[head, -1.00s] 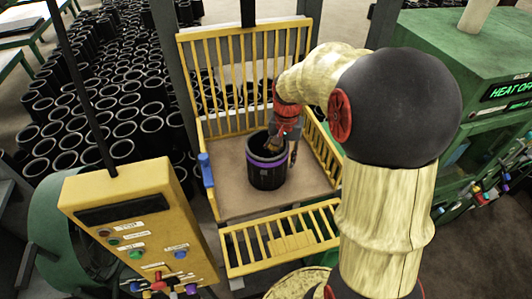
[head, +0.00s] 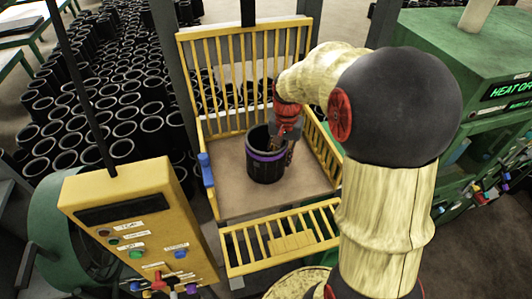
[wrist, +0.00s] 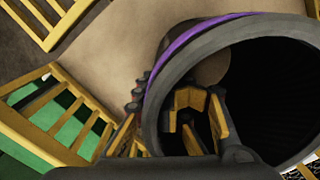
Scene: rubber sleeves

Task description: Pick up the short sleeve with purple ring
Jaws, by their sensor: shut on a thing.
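The short sleeve with the purple ring (head: 262,168) is a black, open-topped cylinder, upright on or just over the brown platform of the yellow cage. Its purple band lies below the rim. My gripper (head: 288,140) is at the sleeve's right wall in the head view. In the wrist view the sleeve's rim (wrist: 152,118) and dark hollow fill the right side. My gripper (wrist: 165,122) is shut on the wall there, with yellow finger parts inside the sleeve and others outside. The sleeve's underside is hidden, so I cannot tell whether it touches the platform.
Yellow bars (head: 240,65) rise behind and to the right of the platform (head: 235,203). A lower yellow rail (head: 282,238) stands in front. A yellow control box (head: 135,225) is at left, a green machine (head: 450,65) at right. Many black sleeves (head: 90,110) stand behind left.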

